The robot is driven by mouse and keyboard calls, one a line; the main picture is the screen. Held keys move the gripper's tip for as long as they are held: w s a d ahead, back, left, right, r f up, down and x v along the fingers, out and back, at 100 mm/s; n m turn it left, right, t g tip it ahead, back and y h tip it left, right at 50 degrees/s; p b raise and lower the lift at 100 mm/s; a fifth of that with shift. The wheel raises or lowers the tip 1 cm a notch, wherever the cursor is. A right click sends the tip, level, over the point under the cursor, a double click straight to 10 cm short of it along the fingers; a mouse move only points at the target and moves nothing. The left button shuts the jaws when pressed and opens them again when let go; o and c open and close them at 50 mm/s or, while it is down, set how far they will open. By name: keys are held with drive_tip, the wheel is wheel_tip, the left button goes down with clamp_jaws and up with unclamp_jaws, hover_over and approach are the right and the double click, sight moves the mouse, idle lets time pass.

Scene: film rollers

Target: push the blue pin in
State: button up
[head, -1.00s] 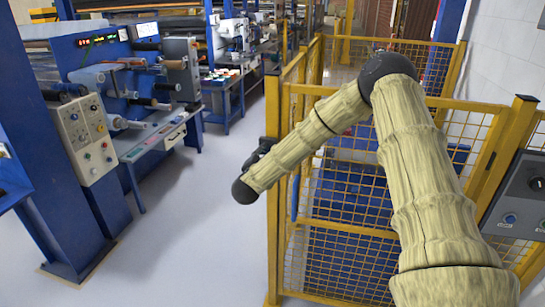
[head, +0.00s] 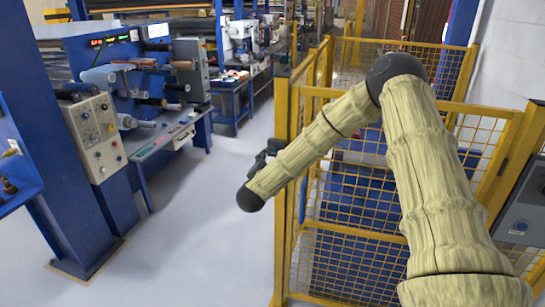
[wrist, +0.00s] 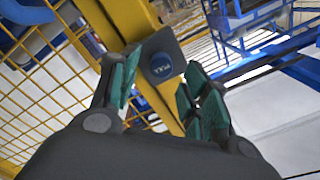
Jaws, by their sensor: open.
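The blue pin (wrist: 161,67) has a round dark blue knob with the word PULL on its face. In the wrist view it sits in a dark housing (wrist: 153,42) on a yellow gate post. My gripper (wrist: 160,86) is open, with green pads on its fingers. The knob shows between the fingertips in the picture, nothing is held, and I cannot tell the gap between them. In the head view a dark shape (head: 264,154) shows by the gate post behind my forearm; I cannot tell whether it is the housing or my gripper.
The yellow mesh fence (head: 350,225) stands behind and right of my arm. A grey control box (head: 522,215) is at the right edge. A blue machine with a control panel (head: 95,135) stands at the left. The pale floor (head: 205,220) between is clear.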

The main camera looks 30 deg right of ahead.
drive_tip(key=v, duration=0.9)
drive_tip(key=shift+a, duration=0.1)
drive_tip(key=s+a+f+n+g+y+b, duration=0.1)
drive_tip(key=s+a+f+n+y, duration=0.4)
drive_tip(key=f, duration=0.6)
drive_tip(key=s+a+f+n+g+y+b, duration=0.1)
drive_tip(key=s+a+f+n+g+y, duration=0.2)
drive_tip(key=s+f, duration=0.55)
drive_tip(key=s+a+f+n+y+b, duration=0.25)
drive_tip(key=s+a+f, duration=0.2)
drive_tip(key=f, duration=0.85)
drive_tip(key=s+f+n+g+y+b, duration=0.1)
drive_tip(key=s+f+n+g, duration=0.2)
drive_tip(key=s, duration=1.1)
drive_tip(key=s+a+f+n+g+y+b, duration=0.1)
drive_tip(key=s+f+n+g, duration=0.2)
drive_tip(key=s, duration=1.2)
wheel_tip(320, 180, down, 6)
drive_tip(key=g, duration=0.3)
drive_tip(key=shift+s+f+n, duration=0.2)
drive_tip(key=shift+s+n, duration=0.1)
drive_tip(key=shift+n, duration=0.05)
drive_tip(key=shift+s+a, duration=0.1)
drive_tip(key=shift+s, duration=0.1)
drive_tip(key=shift+c, duration=0.5)
